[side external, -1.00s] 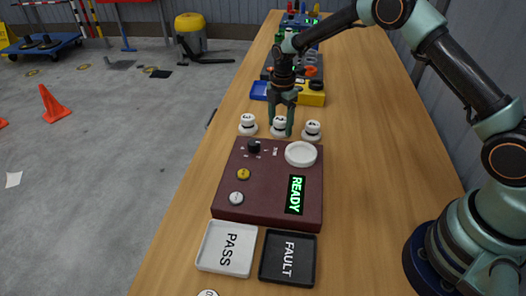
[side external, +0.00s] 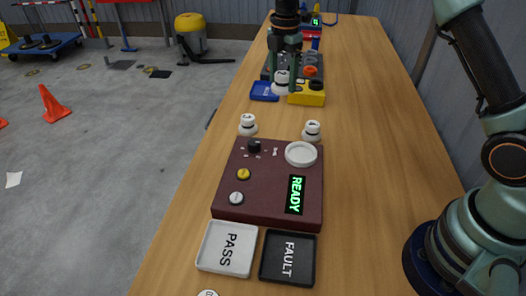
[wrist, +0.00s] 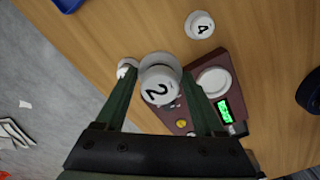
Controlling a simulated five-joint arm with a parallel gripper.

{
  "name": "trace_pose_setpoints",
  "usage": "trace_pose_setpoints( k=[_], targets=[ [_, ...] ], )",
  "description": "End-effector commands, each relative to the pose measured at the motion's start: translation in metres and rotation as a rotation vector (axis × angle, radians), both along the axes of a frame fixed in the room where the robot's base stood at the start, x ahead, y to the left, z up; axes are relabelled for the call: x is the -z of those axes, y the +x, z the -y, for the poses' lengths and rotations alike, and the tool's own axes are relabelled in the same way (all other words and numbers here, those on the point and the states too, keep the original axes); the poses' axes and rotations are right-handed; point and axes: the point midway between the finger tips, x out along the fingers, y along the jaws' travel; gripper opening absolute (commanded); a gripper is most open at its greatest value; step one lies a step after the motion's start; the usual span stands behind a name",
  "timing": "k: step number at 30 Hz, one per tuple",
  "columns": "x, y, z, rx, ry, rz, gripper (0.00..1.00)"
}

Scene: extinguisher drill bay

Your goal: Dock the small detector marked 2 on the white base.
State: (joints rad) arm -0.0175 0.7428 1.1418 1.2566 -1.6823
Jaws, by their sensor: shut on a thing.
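The small white detector marked 2 (wrist: 158,90) is held between the fingers of my gripper (wrist: 158,88), its number facing the wrist camera. In the side external view my gripper (side external: 285,84) is shut on this detector (side external: 282,86), raised above the bench behind the maroon console. The white base (side external: 301,153) is a round, empty white ring on the console's far right corner. It also shows in the wrist view (wrist: 213,82), to the right of the held detector.
Two other white detectors stand behind the console (side external: 255,195), one at left (side external: 247,126) and one at right (side external: 312,132), marked 4 (wrist: 200,25). The console display reads READY (side external: 296,195). PASS (side external: 227,247) and FAULT (side external: 288,258) trays lie in front. Blue (side external: 264,92) and yellow (side external: 307,94) items stand farther back.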

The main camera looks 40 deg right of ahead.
Motion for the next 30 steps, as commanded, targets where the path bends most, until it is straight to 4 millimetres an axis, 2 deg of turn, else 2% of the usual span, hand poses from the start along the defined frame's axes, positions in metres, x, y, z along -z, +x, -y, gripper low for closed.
trace_pose_setpoints(
  k=[1,6,12,17,20,30],
  targets=[
    [-0.013,0.001,0.0,0.0,0.0,0.006,0.12],
    [-0.041,0.001,0.0,0.0,0.0,0.003,0.12],
    [-0.052,-0.002,-0.002,-0.001,0.0,0.0,0.12],
    [-0.044,-0.016,-0.01,-0.002,0.0,-0.002,0.12],
    [-0.033,-0.031,-0.018,-0.003,0.0,-0.002,0.12],
    [0.008,-0.097,-0.039,-0.002,0.0,0.0,0.12]
  ],
)
